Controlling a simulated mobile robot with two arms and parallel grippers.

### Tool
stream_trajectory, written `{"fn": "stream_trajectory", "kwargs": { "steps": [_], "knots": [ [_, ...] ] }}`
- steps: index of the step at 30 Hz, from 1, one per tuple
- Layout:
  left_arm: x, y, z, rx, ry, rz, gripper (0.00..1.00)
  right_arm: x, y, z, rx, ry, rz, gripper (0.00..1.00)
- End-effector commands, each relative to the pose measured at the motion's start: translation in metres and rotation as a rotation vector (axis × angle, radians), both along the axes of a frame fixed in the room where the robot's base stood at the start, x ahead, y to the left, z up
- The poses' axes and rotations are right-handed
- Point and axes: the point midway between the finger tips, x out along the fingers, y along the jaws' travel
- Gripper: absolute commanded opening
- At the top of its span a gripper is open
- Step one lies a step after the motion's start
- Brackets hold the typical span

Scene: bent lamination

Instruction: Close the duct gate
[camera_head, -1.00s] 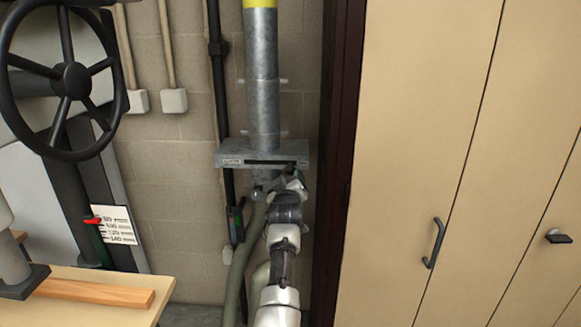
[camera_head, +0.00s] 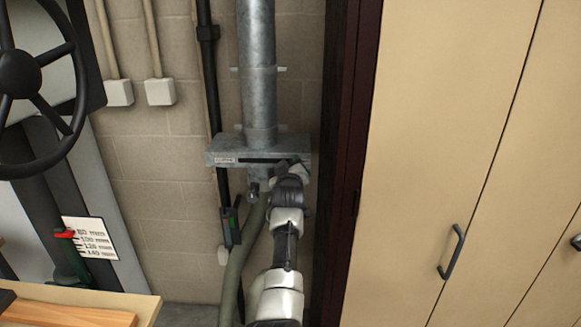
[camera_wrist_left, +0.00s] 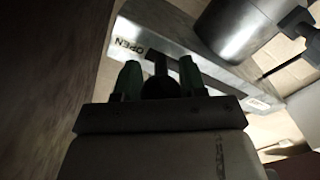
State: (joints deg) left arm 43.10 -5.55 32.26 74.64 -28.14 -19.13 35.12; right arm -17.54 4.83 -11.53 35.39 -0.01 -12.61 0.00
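The duct gate is a flat grey metal housing (camera_head: 230,151) around the vertical galvanized duct (camera_head: 258,75), with a dark slot and small label on its front. My left gripper (camera_head: 294,168) is at the housing's right front end; its fingers are mostly hidden by my wrist in the head view. In the left wrist view, the two green-tipped fingers (camera_wrist_left: 160,76) are spread apart in front of the housing (camera_wrist_left: 175,50), near a label reading OPEN. A dark shape shows between them; I cannot tell whether they touch it. My right gripper is not in view.
A dark door frame (camera_head: 345,150) and beige cabinet doors (camera_head: 440,120) stand close on the right. A hose (camera_head: 236,270) hangs below the duct. A black handwheel (camera_head: 20,75) and a bench with wood (camera_head: 70,316) are at left.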

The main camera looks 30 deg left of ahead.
Motion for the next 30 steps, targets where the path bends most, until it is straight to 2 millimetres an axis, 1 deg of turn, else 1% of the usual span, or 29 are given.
{"fn": "stream_trajectory", "kwargs": {
  "steps": [1, 6, 8, 11, 14, 17, 19, 24, 27, 30],
  "knots": [
    [0.000, 0.000, 0.000, 0.000, 0.000, 0.000, 0.34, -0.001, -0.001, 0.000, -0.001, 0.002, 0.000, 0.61],
    [0.000, 0.000, -0.001, -0.001, 0.001, 0.000, 0.08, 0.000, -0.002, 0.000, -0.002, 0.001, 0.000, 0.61],
    [0.000, 0.000, -0.001, -0.001, 0.001, 0.000, 0.00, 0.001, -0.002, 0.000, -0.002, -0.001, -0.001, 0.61],
    [-0.001, 0.001, 0.000, 0.000, 0.002, 0.000, 0.00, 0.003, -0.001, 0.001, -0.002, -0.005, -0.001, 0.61],
    [-0.006, 0.010, 0.001, 0.002, 0.003, 0.004, 0.00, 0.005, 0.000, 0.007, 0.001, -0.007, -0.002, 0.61],
    [-0.018, 0.030, 0.003, 0.005, 0.006, 0.007, 0.00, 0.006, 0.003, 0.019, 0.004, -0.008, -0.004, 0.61],
    [-0.029, 0.048, 0.003, 0.005, 0.007, 0.008, 0.00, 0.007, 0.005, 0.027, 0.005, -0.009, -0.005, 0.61],
    [-0.053, 0.087, 0.001, 0.006, 0.008, 0.005, 0.00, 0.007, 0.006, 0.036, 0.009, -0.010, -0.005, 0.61],
    [-0.063, 0.102, -0.001, 0.003, 0.006, 0.004, 0.00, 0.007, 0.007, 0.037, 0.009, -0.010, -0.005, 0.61],
    [-0.068, 0.111, -0.001, 0.001, 0.004, 0.002, 0.00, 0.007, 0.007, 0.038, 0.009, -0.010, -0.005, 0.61]
  ]
}}
